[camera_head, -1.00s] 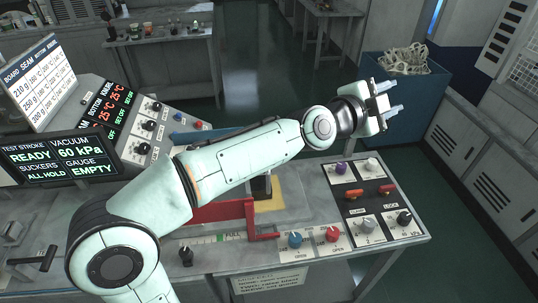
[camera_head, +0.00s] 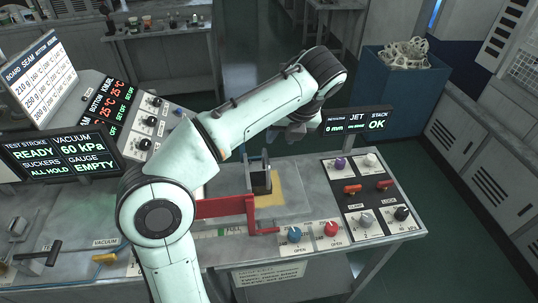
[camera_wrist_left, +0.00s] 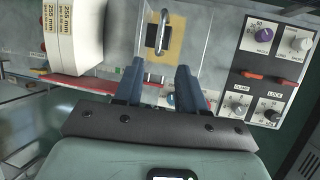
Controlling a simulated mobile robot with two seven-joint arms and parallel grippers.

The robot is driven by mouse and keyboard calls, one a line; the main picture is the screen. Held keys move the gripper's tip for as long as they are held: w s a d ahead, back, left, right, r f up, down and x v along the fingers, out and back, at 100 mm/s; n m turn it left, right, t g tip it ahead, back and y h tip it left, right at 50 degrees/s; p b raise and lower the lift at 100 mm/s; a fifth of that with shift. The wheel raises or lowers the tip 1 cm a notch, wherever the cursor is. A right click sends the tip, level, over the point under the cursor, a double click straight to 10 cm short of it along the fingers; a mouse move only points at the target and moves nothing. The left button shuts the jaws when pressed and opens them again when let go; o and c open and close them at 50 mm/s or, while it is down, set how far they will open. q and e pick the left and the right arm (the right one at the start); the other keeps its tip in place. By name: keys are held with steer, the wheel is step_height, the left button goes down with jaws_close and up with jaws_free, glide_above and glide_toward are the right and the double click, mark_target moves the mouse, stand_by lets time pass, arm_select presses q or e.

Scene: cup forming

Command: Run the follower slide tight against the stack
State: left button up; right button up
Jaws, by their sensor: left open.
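A dark block with an upright metal loop handle (camera_head: 261,182), which looks like the follower slide, stands on a yellow patch of the bench; its loop also shows in the left wrist view (camera_wrist_left: 158,35). Two thick white stacks (camera_wrist_left: 75,40) labelled 255 mm stand to its left in the left wrist view; my arm mostly hides that area in the head view. My left gripper (camera_head: 296,132) points down above the bench, beyond the handle. In the left wrist view its blue fingers (camera_wrist_left: 159,80) are apart and empty, with the loop ahead between them. My right gripper is out of view.
A red bracket (camera_head: 225,207) runs along the bench front. A knob panel (camera_head: 370,200) lies to the right, with blue (camera_head: 294,235) and red (camera_head: 331,229) knobs below. A blue bin (camera_head: 410,90) stands behind.

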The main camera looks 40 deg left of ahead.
mark_target(267, 159)
arm_select(q)
steer(key=b+x, duration=0.2)
steer(key=x, duration=0.9)
steer(key=shift+s+f, duration=0.1)
steer(key=shift+f, duration=0.05)
steer(key=shift+w+a+f, duration=0.25)
steer(key=shift+a+f, duration=0.05)
steer(key=shift+f, duration=0.3)
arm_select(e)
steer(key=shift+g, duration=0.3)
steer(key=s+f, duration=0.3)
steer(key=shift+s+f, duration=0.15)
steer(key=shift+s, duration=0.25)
